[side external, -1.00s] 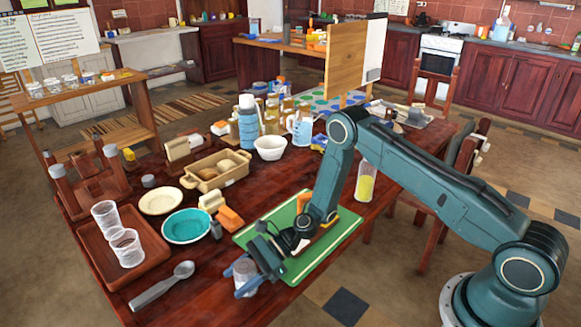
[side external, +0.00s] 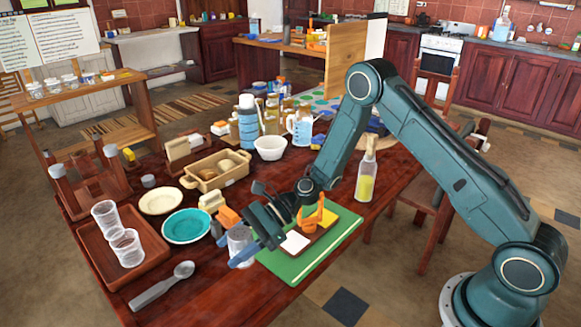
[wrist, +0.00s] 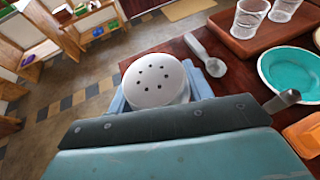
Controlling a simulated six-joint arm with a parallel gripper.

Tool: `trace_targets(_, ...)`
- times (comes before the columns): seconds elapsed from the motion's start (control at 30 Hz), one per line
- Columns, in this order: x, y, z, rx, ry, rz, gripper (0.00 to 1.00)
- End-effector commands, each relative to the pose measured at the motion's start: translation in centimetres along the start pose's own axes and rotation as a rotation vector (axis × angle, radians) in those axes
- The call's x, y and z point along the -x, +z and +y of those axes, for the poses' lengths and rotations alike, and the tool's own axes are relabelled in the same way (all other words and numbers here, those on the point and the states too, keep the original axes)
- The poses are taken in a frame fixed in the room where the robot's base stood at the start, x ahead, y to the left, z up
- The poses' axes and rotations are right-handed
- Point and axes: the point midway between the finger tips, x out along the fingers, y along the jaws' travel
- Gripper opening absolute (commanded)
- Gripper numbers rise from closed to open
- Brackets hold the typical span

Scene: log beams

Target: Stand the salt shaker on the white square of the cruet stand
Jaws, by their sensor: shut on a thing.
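The salt shaker (side external: 239,238) is a pale, clear-sided cylinder, held between the blue fingers of my gripper (side external: 238,250) beside the left edge of the green board. In the wrist view its white cap with several dark holes (wrist: 155,82) faces the camera, between the fingers of my gripper (wrist: 158,95). It looks roughly upright and appears raised. The cruet stand (side external: 312,238) is dark brown with an orange handle (side external: 315,215). Its white square (side external: 295,242) is bare and lies to the right of the shaker. Its yellow square (side external: 329,217) is at the far end.
The stand rests on the green board (side external: 290,275). A teal bowl (side external: 187,225), orange block (side external: 228,215) and spoon (side external: 165,285) lie left of the gripper. A spray bottle (side external: 366,178) stands behind the board. A brown tray (side external: 150,262) holds clear cups (side external: 126,246).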

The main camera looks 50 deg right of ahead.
Motion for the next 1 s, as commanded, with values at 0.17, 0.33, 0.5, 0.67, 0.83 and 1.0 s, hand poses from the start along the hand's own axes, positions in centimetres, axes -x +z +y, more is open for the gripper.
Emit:
trace_targets(0.17, 1.3, 3.2, 0.0, 0.004, -0.001, -0.002, 0.20)
trace_targets(0.33, 2.3, 5.6, 0.0, 0.003, -0.001, -0.002, 0.20)
trace_targets(0.5, 3.0, 7.3, 0.0, 0.003, 0.000, -0.001, 0.20)
trace_targets(0.67, 3.4, 8.2, 0.0, 0.001, 0.000, -0.001, 0.20)
trace_targets(0.83, 3.5, 8.4, 0.0, 0.000, 0.001, -0.001, 0.20)
trace_targets(1.0, 3.5, 8.4, 0.0, 0.000, 0.001, -0.001, 0.20)
